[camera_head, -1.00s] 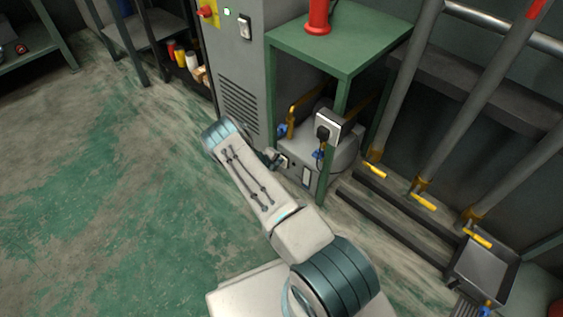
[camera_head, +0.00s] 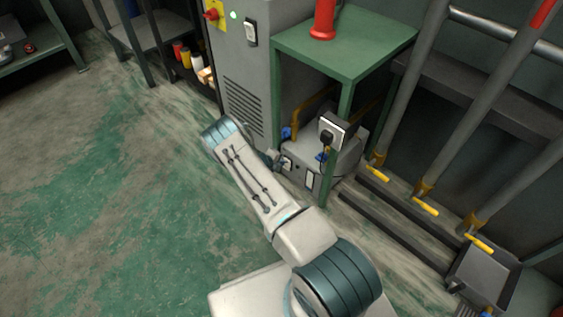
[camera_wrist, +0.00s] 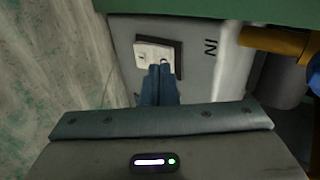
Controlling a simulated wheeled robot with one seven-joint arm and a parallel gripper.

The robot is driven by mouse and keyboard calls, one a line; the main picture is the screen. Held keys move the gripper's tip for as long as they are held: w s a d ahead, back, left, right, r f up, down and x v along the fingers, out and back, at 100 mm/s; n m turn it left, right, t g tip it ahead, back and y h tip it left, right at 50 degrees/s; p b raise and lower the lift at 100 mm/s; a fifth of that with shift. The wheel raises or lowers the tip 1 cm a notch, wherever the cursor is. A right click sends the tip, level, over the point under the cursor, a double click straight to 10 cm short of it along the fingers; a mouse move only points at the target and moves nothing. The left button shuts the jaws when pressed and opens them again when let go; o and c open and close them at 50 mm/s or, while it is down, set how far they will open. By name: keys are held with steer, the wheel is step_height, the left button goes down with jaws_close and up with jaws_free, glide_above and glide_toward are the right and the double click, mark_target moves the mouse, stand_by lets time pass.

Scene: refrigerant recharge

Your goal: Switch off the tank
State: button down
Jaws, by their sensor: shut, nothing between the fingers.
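The tank (camera_head: 309,160) is a light grey unit low under the green table. In the wrist view its grey face (camera_wrist: 205,75) carries the letters "IN" and a white switch (camera_wrist: 150,52) on a dark plate. My gripper (camera_wrist: 160,69) is shut and empty, its fingertips at the lower right edge of the white switch. They overlap it in the picture; I cannot tell whether they touch it or which way it is set. In the head view my gripper (camera_head: 274,160) is small, at the tank's left front, partly hidden by my arm.
The green table (camera_head: 345,50) stands over the tank, with a red cylinder (camera_head: 323,20) on top. A black socket box (camera_head: 333,131) is by its front leg. A grey cabinet (camera_head: 243,75) stands left. Pipes with yellow handles (camera_head: 425,206) are right. The floor at left is clear.

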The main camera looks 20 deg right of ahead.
steer(key=p+v, duration=0.4)
steer(key=v, duration=0.8)
steer(key=shift+r, duration=0.3)
steer(key=shift+r, duration=0.1)
steer(key=s+r+m+g+y+p, duration=0.1)
steer(key=s+r+m+p, duration=0.35)
steer(key=r, duration=1.05)
steer(key=s+r+m+g+y+p, duration=0.1)
steer(key=r+m+p, duration=0.5)
steer(key=r+m, duration=0.65)
steer(key=s+r+m+y+p, duration=0.15)
steer(key=r+m+p, duration=0.35)
steer(key=r, duration=1.3)
steer(key=s+a+r+m+y+p, duration=0.2)
steer(key=s+r+m+p, duration=0.5)
steer(key=s+r, duration=0.5)
steer(key=s+a+r+m+t+y+p, duration=0.1)
steer(key=s+a+r+m+y+p, duration=0.2)
steer(key=s+r+m, duration=0.8)
step_height(320, 180, up, 7)
steer(key=s+a+p, duration=0.2)
steer(key=p, duration=0.2)
steer(key=shift+r+m, duration=0.2)
steer(key=shift+m, duration=0.2)
